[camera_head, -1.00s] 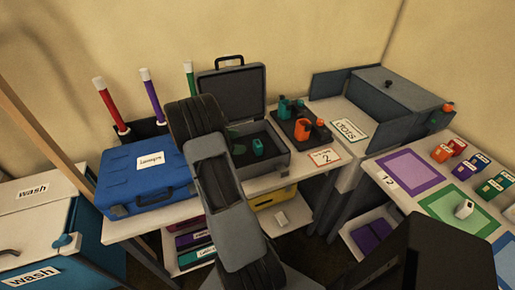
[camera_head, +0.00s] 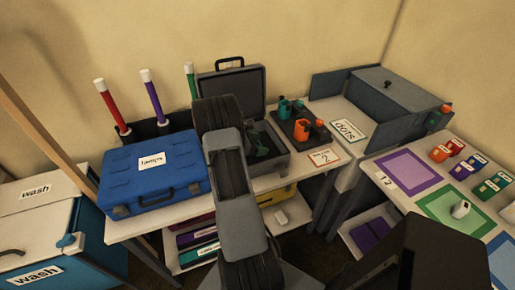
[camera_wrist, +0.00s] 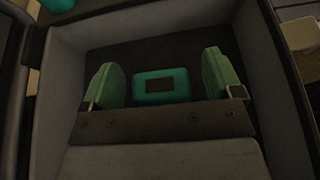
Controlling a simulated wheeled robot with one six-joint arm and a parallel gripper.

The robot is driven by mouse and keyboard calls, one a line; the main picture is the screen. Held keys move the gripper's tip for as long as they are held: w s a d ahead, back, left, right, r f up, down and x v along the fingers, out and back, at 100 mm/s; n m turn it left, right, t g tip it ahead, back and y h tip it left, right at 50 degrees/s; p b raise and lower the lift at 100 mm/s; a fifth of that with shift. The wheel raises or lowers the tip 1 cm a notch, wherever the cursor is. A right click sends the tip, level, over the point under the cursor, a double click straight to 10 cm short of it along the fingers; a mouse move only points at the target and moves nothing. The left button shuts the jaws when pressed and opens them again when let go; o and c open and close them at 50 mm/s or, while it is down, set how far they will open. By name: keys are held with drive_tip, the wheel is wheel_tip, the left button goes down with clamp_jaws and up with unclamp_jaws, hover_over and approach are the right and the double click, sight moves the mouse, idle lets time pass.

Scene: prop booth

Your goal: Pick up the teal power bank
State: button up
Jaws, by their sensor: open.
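The teal power bank (camera_wrist: 161,86), a small block with a dark rectangle on its face, is in the dark interior of the open grey case (camera_wrist: 62,110). My gripper (camera_wrist: 163,80) is open, with one green finger on each side of the power bank and a visible gap to each. I cannot tell how deep the fingers reach beside it. In the head view the grey case (camera_head: 297,159) stands on the table with its lid up. My green fingers (camera_head: 258,148) are inside it, and my arm covers its left part. I cannot make out the power bank there.
A dark tray (camera_head: 312,143) with teal and orange items stands right of the case, by a card reading 2 (camera_head: 323,157). A blue case (camera_head: 150,174) is on the left. The raised lid (camera_head: 247,90) stands behind my gripper. Case walls surround the fingers closely.

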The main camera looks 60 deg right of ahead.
drive_tip(key=c, duration=1)
drive_tip(key=shift+c, duration=0.4)
drive_tip(key=shift+r, duration=0.1)
